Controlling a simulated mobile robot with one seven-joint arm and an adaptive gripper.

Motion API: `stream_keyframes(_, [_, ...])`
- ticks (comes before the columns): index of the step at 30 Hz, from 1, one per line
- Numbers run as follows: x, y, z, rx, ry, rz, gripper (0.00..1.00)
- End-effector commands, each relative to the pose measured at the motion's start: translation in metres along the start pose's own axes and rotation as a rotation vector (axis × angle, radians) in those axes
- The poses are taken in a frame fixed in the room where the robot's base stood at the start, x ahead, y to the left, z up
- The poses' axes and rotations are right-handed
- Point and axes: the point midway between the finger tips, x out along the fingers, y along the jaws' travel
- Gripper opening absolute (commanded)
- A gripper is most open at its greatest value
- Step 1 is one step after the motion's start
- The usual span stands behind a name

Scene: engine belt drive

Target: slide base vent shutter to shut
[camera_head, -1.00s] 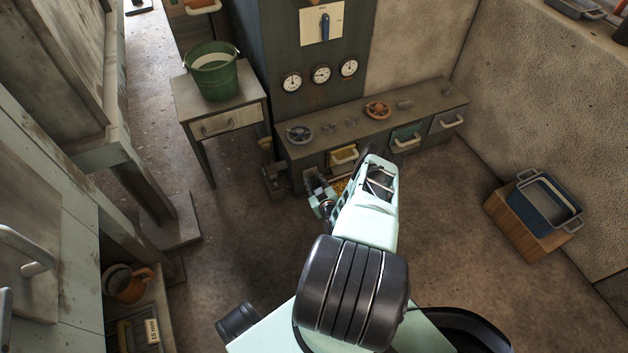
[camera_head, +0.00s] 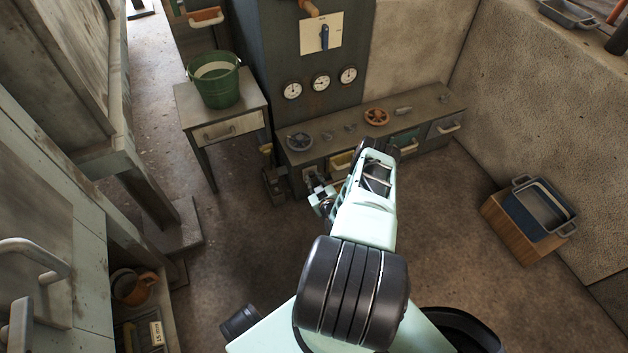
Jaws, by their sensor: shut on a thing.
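My gripper (camera_head: 314,184) is small in the view, low at the front of the long grey cabinet (camera_head: 445,101), near its left end. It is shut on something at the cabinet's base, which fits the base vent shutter. The shutter itself is hidden behind my gripper and my forearm, so its position cannot be told. My forearm covers much of the cabinet's lower front.
Drawers with pale handles, one yellow (camera_head: 341,160) and one green (camera_head: 404,138), line the cabinet front. A handwheel (camera_head: 376,116) lies on top. A green bucket (camera_head: 217,83) stands on a side table at left. A wooden crate (camera_head: 510,232) stands at right on open floor.

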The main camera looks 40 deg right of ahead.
Motion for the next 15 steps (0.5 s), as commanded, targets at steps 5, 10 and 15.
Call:
stream_keyframes(5, [-0.0009, 0.0015, -0.0053, 0.0, 0.006, 0.002, 0.0])
stream_keyframes(10, [-0.0008, 0.0019, -0.0061, -0.001, 0.009, 0.002, 0.2])
stream_keyframes(15, [-0.0009, 0.0018, -0.0052, 0.0, 0.006, 0.002, 0.35])
